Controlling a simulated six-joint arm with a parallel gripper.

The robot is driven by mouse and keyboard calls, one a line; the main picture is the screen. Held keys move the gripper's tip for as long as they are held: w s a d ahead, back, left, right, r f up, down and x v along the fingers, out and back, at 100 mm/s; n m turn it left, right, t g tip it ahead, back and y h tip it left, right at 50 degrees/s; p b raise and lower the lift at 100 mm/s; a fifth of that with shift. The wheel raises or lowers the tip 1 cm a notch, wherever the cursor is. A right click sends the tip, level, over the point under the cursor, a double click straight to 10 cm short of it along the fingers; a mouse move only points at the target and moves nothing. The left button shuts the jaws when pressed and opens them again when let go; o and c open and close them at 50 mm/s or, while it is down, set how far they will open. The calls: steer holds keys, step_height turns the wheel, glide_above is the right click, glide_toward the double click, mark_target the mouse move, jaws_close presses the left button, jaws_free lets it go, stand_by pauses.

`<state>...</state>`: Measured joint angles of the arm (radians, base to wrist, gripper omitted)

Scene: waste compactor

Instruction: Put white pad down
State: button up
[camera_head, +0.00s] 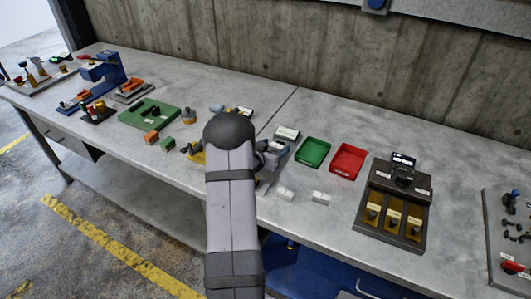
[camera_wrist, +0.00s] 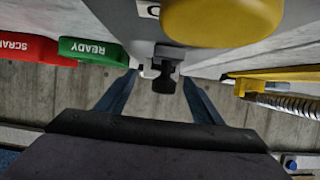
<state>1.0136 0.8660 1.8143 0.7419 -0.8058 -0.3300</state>
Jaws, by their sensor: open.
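My gripper (camera_wrist: 158,78) is open in the wrist view, with its two blue-grey fingers apart. A small dark part (camera_wrist: 165,66) with a pale piece beside it shows between the fingertips; I cannot tell whether they touch it. In the head view my arm hides most of the gripper. Two small white blocks, one nearer the arm (camera_head: 285,194) and one to its right (camera_head: 321,197), lie on the bench in front of the trays. I cannot tell which thing is the white pad.
A green tray (camera_head: 312,153), labelled READY in the wrist view, stands beside a red tray (camera_head: 347,161), labelled SCRAP. A dark fixture with yellow slots (camera_head: 395,215) is to the right. A yellow rounded part (camera_wrist: 220,20) is close to the wrist camera.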

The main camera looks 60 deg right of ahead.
steer(key=b+v, duration=0.1)
steer(key=v, duration=1)
steer(key=shift+a+b, duration=0.35)
steer(key=w+a+t, duration=0.1)
steer(key=w, duration=0.1)
steer(key=w+a+n+t+y, duration=0.1)
steer(key=w+a, duration=0.1)
steer(key=w+a+n+t, duration=0.1)
steer(key=w, duration=0.2)
steer(key=shift+a+f+y, duration=0.2)
steer(key=shift+a+y, duration=0.05)
steer(key=shift+y, duration=0.05)
steer(key=w+a+f+n+t+y, duration=0.15)
steer(key=w+a+n+y, duration=0.3)
steer(key=a, duration=0.85)
steer(key=w+a+f+n+t+y, duration=0.15)
steer(key=w+a+n+y, duration=0.35)
steer(key=a, duration=0.7)
steer(key=s+a+n+g+y, duration=0.15)
steer(key=s+a, duration=0.25)
steer(key=a, duration=0.8)
steer(key=s+a+n+g, duration=0.4)
steer(key=s+a+n, duration=0.1)
steer(key=s, duration=0.7)
steer(key=shift+s+a+y, duration=0.3)
steer(key=shift+a+y, duration=0.1)
steer(key=shift+a, duration=0.2)
